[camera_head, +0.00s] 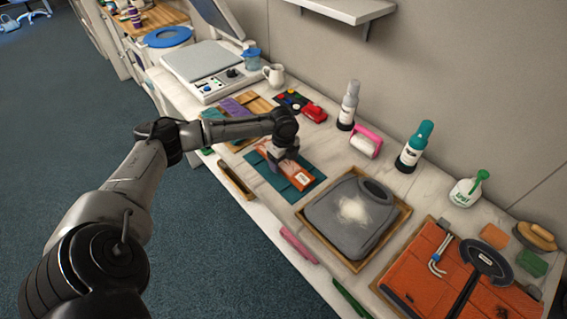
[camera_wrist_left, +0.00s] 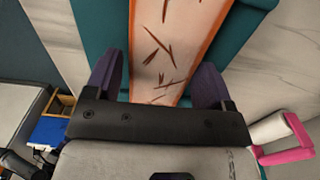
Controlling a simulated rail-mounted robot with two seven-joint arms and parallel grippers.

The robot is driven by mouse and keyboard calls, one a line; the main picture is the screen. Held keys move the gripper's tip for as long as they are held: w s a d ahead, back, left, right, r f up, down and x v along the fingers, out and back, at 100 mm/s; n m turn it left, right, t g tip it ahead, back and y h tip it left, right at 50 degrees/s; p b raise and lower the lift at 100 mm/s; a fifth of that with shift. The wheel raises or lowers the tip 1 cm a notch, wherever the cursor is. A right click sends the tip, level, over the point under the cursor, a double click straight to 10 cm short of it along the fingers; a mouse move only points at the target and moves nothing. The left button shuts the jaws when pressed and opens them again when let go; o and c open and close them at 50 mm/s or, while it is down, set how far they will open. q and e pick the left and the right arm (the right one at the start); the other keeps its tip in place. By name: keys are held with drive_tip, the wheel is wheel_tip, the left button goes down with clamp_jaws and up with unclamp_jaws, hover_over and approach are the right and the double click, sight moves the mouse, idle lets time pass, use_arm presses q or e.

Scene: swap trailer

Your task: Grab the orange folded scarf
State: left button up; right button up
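The orange folded scarf (camera_head: 283,170) lies on a teal folded cloth (camera_head: 308,186) on the counter. In the left wrist view the scarf (camera_wrist_left: 178,45) is a pale strip with orange edges and dark reddish marks, on the teal cloth (camera_wrist_left: 253,22). My left gripper (camera_head: 283,160) is directly over the scarf. In the left wrist view its two dark fingers (camera_wrist_left: 157,80) stand apart, one on each side of the scarf. Whether the fingers touch the scarf's edges is not clear. My right gripper is in neither view.
A wooden tray (camera_head: 389,241) with a grey garment stands to the right. Bottles (camera_head: 415,147) and a pink-handled roller (camera_head: 366,142) stand behind. A grey press machine (camera_head: 205,75) is at the back left. The counter's front edge is close.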

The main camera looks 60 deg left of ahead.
use_arm(q)
drive_tip(key=c, duration=0.7)
drive_tip(key=shift+r, duration=0.15)
